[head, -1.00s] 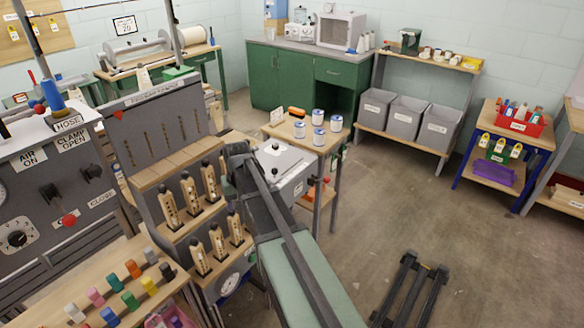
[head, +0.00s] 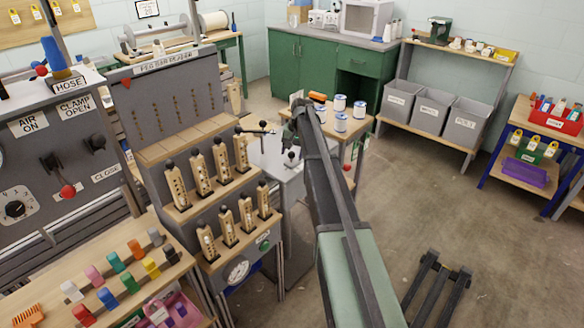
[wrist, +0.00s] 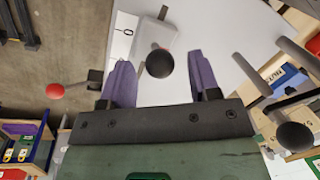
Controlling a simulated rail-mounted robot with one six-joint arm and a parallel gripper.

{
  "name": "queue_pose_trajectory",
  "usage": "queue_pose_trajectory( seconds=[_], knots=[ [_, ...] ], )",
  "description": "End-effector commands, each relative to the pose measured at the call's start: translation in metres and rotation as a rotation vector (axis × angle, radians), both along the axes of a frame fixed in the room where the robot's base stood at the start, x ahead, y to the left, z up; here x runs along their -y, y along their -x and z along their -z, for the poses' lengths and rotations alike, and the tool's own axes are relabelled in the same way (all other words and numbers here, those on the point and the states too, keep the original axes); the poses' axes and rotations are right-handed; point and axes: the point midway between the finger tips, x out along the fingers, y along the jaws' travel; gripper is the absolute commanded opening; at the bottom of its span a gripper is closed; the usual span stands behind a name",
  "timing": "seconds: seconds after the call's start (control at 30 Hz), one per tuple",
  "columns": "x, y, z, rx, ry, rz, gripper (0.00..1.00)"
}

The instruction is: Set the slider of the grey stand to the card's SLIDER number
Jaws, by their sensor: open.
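The grey stand (head: 270,160) has a pale top and black-knobbed levers, and stands right of the peg rack in the head view. In the wrist view its pale top (wrist: 205,35) lies beneath my gripper (wrist: 163,80). The two purple fingers are apart, with nothing gripped. A black ball knob (wrist: 160,63) on a light block shows between and just beyond the fingertips; contact cannot be told. A "0" mark (wrist: 122,32) is left of the block. My arm's end hides part of the stand in the head view. I cannot read a SLIDER number on any card.
A red-knobbed lever (wrist: 55,90) sticks out at left in the wrist view, and another black knob (wrist: 294,137) at right. The peg rack (head: 165,105) stands left of the stand. A table with white-and-blue cans (head: 340,102) is behind. Open floor lies right.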

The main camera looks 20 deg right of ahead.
Motion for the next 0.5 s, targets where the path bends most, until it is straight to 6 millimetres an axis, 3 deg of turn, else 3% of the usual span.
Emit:
queue_pose_trajectory(
  seconds=[0.03,0.1,0.37,0.5],
  knots=[
    [-0.0016,-0.0011,0.0177,0.0,0.0,-0.001,0.56],
    [-0.0031,-0.0019,0.022,0.0,0.0,-0.001,0.56],
    [-0.0038,-0.0022,0.0193,0.0,0.0,-0.001,0.56],
    [-0.0037,-0.0021,0.0192,0.0,0.0,-0.001,0.36]
  ],
)
